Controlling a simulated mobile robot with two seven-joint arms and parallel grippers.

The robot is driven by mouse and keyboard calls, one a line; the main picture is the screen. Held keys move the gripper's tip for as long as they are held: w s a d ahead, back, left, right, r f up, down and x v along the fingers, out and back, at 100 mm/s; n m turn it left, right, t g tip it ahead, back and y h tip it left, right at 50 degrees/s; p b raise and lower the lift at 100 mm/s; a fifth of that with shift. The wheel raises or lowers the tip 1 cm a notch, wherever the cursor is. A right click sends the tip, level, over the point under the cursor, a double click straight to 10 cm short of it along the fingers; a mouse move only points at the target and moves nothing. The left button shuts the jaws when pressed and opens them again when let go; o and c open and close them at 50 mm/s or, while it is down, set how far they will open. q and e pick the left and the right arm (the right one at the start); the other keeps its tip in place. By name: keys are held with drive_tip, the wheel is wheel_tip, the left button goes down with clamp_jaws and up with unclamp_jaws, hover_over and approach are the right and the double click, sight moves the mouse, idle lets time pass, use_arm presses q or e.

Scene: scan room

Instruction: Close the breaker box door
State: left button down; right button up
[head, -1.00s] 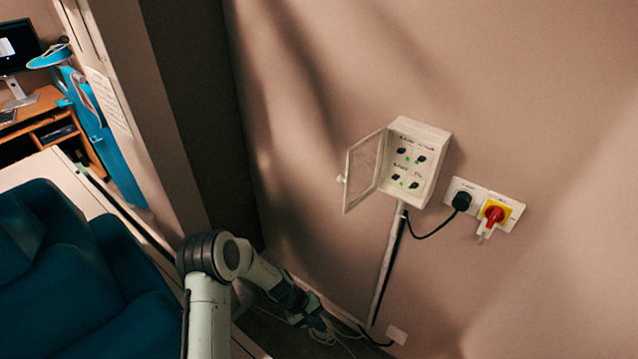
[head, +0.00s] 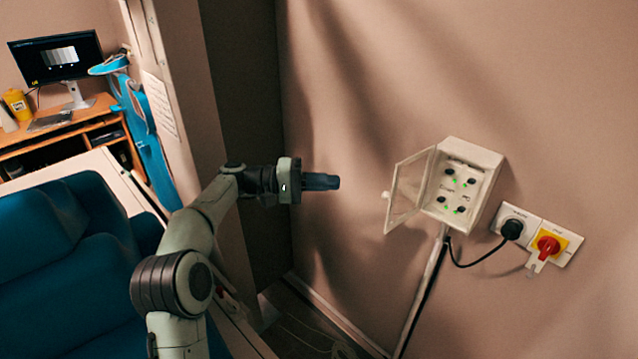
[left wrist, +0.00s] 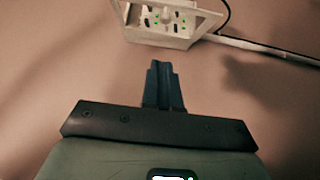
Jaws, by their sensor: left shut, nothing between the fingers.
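The white breaker box (head: 472,184) is mounted on the wall at the right of the head view. Its door (head: 409,190), a clear panel in a white frame, stands open, hinged at the box's left edge and swung out to the left. A small round knob (head: 386,195) sits on the door's free edge. My left gripper (head: 336,183) is shut and empty, to the left of the door and apart from it, pointing right. In the left wrist view the fingers (left wrist: 164,68) point toward the box (left wrist: 165,38), which is cut off at the top. My right gripper is not in view.
Right of the box are a black plug in a socket (head: 511,228) and a red and yellow switch (head: 548,246). A conduit (head: 424,295) runs down below the box. A blue padded couch (head: 70,260) and a desk with a monitor (head: 58,58) are at left.

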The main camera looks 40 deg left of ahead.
sight(386, 193)
use_arm(q)
drive_tip(key=w+d, duration=0.1)
drive_tip(key=d, duration=0.4)
drive_tip(key=w+d, duration=0.1)
drive_tip(key=d, duration=0.2)
drive_tip(key=shift+w, duration=0.3)
drive_tip(key=shift+w+d+f, duration=0.1)
drive_tip(key=shift+d, duration=0.05)
